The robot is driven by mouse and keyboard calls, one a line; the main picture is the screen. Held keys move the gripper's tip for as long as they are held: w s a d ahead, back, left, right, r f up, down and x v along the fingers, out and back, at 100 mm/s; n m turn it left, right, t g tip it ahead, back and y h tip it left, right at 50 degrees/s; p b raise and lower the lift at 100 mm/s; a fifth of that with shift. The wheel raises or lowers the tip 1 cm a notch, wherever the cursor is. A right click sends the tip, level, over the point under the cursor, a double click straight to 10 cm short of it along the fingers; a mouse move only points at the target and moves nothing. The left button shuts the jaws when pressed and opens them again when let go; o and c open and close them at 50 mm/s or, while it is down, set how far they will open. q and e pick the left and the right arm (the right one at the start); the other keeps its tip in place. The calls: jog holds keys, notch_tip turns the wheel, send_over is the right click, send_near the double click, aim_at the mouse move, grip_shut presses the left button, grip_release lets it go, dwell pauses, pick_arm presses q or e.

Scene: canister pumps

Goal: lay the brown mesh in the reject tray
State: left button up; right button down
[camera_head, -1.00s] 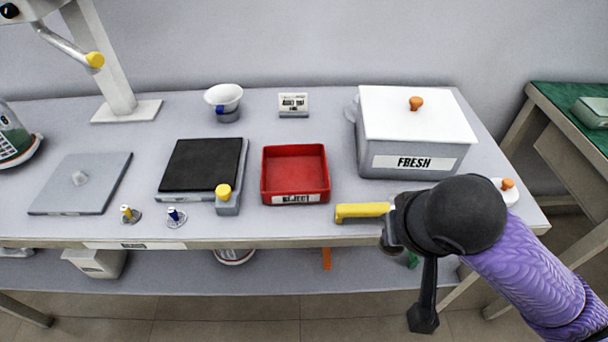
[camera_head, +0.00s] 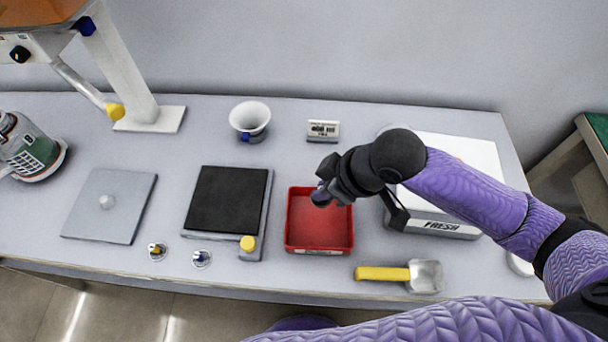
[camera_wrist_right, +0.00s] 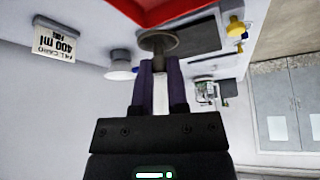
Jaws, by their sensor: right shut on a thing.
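The brown mesh (camera_wrist_right: 158,42) is a small round disc between the fingertips of my right gripper (camera_wrist_right: 160,68) in the right wrist view. The right gripper is shut on it. In the head view the right gripper (camera_head: 322,192) is over the red reject tray (camera_head: 320,248), near its back edge, with the mesh small and dark at its tip. I cannot tell whether the mesh touches the tray. The tray's red wall (camera_wrist_right: 165,10) shows at the top of the wrist view. My left gripper is not in view.
A yellow-handled scoop (camera_head: 425,276) lies in front of the tray's right side. The FRESH box (camera_head: 460,150) stands right, partly behind my arm. A scale with a black plate (camera_head: 228,200) stands left of the tray. A white cup (camera_head: 250,116) and small sign (camera_head: 323,130) stand behind.

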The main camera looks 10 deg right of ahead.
jog(key=f+b, duration=0.1)
jog(key=f, duration=0.2)
jog(key=f+b, duration=0.2)
jog(key=f, duration=0.1)
jog(key=f+b, duration=0.2)
jog(key=f, duration=0.2)
jog(key=shift+s+f, duration=0.1)
jog(key=shift+s, duration=0.2)
jog(key=shift+r, duration=0.2)
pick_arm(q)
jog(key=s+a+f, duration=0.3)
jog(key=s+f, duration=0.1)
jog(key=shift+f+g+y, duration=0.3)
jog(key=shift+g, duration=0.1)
pick_arm(e)
jog(key=shift+f, duration=0.1)
jog(key=c, duration=0.7)
grip_release()
jog(key=shift+c, duration=0.2)
jog(key=shift+o, duration=0.6)
pick_arm(q)
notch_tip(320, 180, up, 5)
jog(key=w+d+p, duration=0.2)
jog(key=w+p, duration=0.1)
jog(key=p, duration=0.2)
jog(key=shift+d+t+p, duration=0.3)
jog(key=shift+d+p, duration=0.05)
pick_arm(e)
jog(key=v, duration=1.2)
